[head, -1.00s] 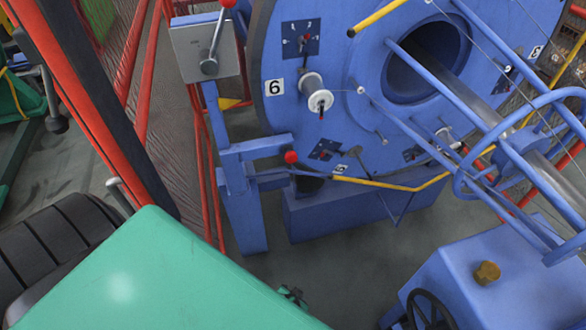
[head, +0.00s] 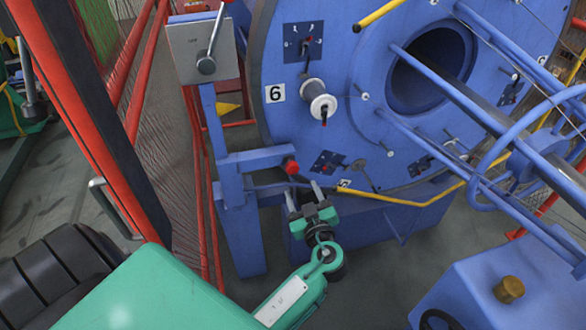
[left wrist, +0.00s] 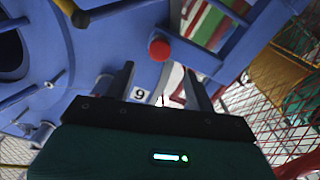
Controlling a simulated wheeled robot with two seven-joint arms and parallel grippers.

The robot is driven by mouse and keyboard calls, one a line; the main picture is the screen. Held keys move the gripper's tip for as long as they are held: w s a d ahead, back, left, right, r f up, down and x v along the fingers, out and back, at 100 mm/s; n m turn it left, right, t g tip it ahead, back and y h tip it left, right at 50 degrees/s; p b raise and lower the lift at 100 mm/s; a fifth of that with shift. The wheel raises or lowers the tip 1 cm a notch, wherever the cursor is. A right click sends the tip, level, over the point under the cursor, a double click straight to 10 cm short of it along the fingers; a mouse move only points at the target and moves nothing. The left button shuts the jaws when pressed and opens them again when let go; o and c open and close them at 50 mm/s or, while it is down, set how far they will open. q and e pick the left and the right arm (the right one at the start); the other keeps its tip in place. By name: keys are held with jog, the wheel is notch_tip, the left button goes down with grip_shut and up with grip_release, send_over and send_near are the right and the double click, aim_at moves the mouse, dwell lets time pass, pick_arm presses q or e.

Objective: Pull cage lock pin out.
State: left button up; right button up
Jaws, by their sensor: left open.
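The lock pin shows as a red ball knob (head: 291,167) at the end of the blue bracket (head: 255,160), beside the lower left of the big blue cage disc (head: 350,130). My left gripper (head: 303,188) is open and empty just below the knob in the head view, its fingers pointing up toward it. In the left wrist view, the red knob (left wrist: 159,49) is beyond and between the two fingertips (left wrist: 160,78), apart from them. The pin's shaft is hard to make out. My right gripper is not in view.
A yellow bar (head: 400,202) runs right from near the knob. A white spool (head: 320,103) sits on the disc. Red fence rails (head: 205,190) are at left, and a blue box (head: 490,285) is at lower right.

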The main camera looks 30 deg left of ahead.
aim_at(294, 172)
pick_arm(q)
jog(key=p+x, duration=0.1)
jog(key=x, duration=0.8)
jog(key=shift+w+a+p, duration=0.2)
jog(key=shift+w+p, duration=0.05)
jog(key=shift+p, duration=0.1)
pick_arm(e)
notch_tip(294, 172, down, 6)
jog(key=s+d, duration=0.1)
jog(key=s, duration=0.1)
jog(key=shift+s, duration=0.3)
pick_arm(q)
jog(key=shift+c, duration=0.4)
